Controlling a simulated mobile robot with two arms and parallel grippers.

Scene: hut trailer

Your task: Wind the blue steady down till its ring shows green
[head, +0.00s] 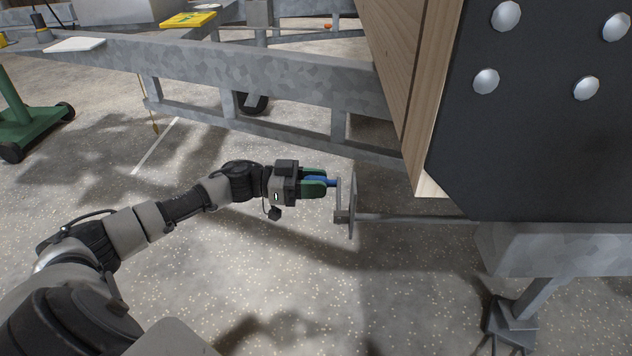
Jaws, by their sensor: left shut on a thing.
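My left gripper (313,181), with green fingers, is shut on a blue crank handle (331,182) in the middle of the head view. The handle sits on a grey crank (345,199) with a flat plate seen nearly edge-on. A grey shaft (415,217) runs right from the crank to a grey steel beam under the trailer. A steady leg (530,305) slopes down from that beam at the lower right, with its foot partly cut off by the frame. I cannot make out a green ring. My right gripper is not in view.
A galvanised chassis rail (260,75) crosses behind the gripper. The trailer's wooden wall and dark bolted panel (545,120) overhang at the right. A green wheeled stand (30,120) is at the far left. A yellow item (188,20) lies on the frame. The speckled floor below is mostly clear.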

